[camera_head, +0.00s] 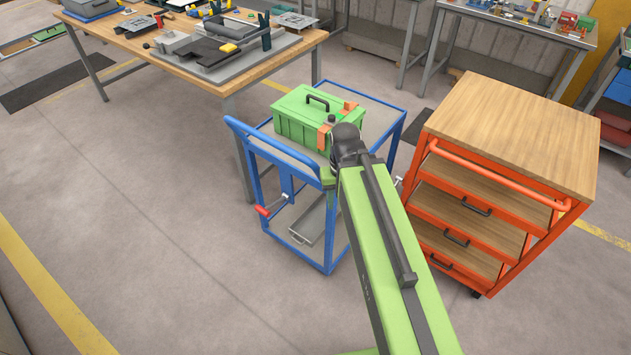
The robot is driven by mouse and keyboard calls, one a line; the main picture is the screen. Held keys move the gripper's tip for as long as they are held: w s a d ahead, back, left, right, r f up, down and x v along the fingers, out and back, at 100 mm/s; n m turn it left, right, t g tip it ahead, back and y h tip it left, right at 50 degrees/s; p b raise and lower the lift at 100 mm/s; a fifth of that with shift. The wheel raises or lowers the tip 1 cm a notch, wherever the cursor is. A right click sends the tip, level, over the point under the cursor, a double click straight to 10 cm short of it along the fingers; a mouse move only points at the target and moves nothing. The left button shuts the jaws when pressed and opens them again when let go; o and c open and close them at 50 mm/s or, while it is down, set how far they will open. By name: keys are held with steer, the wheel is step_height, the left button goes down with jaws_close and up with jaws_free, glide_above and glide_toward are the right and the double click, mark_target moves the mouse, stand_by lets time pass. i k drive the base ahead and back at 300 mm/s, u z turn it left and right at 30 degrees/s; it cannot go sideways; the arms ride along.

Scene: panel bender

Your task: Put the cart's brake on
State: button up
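The blue cart (299,174) stands in the middle of the view, with its push handle (270,147) toward the left front. A small lever with a red grip (262,211) sticks out low on the cart's left side; it may be the brake, and its setting cannot be told. A green toolbox (304,120) with orange latches lies on the cart's top deck, and a grey tray (316,222) sits on the lower deck. My green arm reaches up from the bottom over the cart's right front, covering part of it. My gripper's fingers do not show.
An orange drawer cabinet (480,215) with a wooden top stands close right of the cart. A workbench (180,62) with metal parts is behind and left. Another bench (520,22) is at the back. The floor at left and front is clear.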

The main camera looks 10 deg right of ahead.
mark_target(264, 212)
steer(key=u, duration=0.6)
steer(key=k, duration=1.1)
steer(key=u, duration=1)
steer(key=i, duration=1)
